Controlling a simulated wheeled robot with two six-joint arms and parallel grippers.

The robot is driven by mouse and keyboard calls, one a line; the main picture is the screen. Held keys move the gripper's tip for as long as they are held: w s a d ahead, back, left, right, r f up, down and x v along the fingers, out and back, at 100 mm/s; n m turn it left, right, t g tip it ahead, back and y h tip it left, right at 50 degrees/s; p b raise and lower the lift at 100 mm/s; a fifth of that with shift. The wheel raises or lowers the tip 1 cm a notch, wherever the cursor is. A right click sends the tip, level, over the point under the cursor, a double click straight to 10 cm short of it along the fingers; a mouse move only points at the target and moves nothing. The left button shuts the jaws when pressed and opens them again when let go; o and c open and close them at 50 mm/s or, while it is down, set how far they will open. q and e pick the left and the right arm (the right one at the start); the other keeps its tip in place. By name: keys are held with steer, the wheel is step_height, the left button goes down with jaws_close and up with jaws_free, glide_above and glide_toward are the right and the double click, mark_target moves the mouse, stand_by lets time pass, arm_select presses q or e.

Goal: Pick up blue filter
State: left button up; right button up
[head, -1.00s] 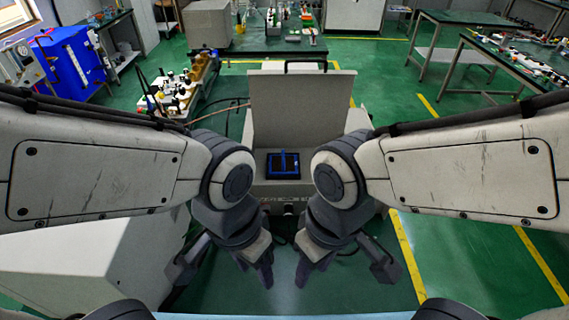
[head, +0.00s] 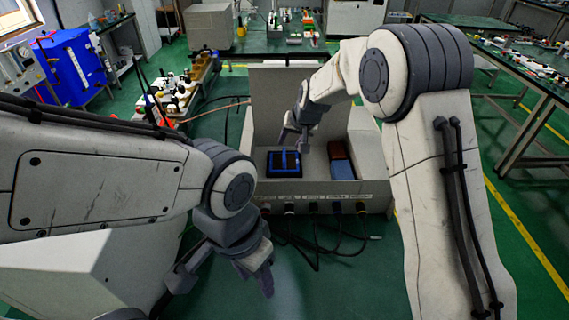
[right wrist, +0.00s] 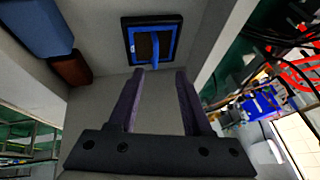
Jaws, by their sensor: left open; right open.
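The blue filter (head: 284,163), a dark square with a blue frame and a raised blue handle, sits in the left part of the open grey generator box. It also shows at the top of the right wrist view (right wrist: 134,38). My right gripper (head: 293,143) is over the box, close above the filter's back right side in the head view. In the right wrist view my right gripper (right wrist: 159,72) is open and empty, with the filter beyond its fingertips, apart from them. My left gripper (head: 266,280) hangs low in front of the box, open and empty.
A brown and blue block (head: 341,160) sits in the box to the right of the filter. The raised lid (head: 275,95) stands behind. Knobs and dark cables (head: 318,240) are at the box front. A cluttered low bench (head: 180,95) stands to the left.

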steer(key=p, duration=0.1)
glide_toward(284, 153)
steer(key=d+x, duration=0.1)
steer(key=x, duration=0.2)
steer(key=shift+w+a+f, duration=0.3)
steer(key=shift+a+f, duration=0.05)
steer(key=shift+f, duration=0.15)
steer(key=p+x, duration=0.2)
steer(key=x, duration=0.1)
steer(key=shift+w+a+f, duration=0.1)
steer(key=shift+a+f, duration=0.2)
steer(key=shift+f, duration=0.05)
steer(key=shift+w+a+f+p, duration=0.15)
steer(key=shift+w+f+p, duration=0.2)
steer(key=shift+f, duration=0.2)
jaws_close()
